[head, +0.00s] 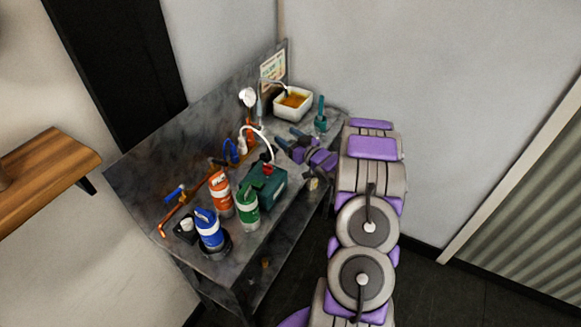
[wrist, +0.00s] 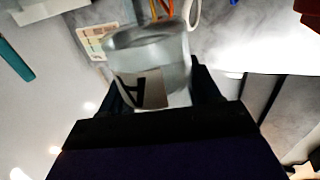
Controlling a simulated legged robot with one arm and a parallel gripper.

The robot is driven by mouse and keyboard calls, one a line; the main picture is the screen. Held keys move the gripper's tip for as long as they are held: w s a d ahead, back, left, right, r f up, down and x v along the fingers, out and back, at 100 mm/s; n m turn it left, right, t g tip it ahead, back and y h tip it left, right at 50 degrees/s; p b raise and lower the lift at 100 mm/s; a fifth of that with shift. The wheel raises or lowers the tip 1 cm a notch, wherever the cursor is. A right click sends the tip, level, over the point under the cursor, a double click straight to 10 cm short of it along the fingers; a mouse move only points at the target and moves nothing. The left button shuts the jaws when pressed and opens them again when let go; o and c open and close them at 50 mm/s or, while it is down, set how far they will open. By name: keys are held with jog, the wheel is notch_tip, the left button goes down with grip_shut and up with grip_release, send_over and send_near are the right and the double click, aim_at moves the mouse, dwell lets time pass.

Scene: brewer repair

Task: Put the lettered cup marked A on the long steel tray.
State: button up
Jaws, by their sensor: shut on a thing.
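The grey cup with a black letter A on a pale label (wrist: 150,88) fills the middle of the wrist view. My gripper (wrist: 160,98) is shut on it, with dark fingers on both sides. In the head view my gripper (head: 289,139) is over the back right part of the grey metal bench (head: 196,170). I cannot make out the cup there. I cannot pick out a separate long steel tray in either view.
A white basin with orange liquid (head: 293,103) stands at the back right. Blue (head: 209,230), orange (head: 220,192) and green (head: 247,206) canisters and a dark green box (head: 267,184) stand at the front. A white hose (head: 262,137) arches beside my gripper.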

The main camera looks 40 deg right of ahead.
notch_tip(320, 180, down, 9)
jog(key=shift+f+b, duration=0.1)
jog(key=shift+b, duration=0.8)
jog(key=shift+f, duration=0.15)
jog(key=o, duration=1.1)
jog(key=shift+b, duration=0.3)
jog(key=s+p, duration=0.1)
jog(key=s, duration=0.4)
jog(key=s+p, duration=0.1)
jog(key=s, duration=0.5)
jog(key=s+p, duration=0.1)
jog(key=s, duration=0.5)
jog(key=shift+s+d+r+p, duration=0.1)
jog(key=shift+d+r+p, duration=0.25)
jog(key=shift+r, duration=0.05)
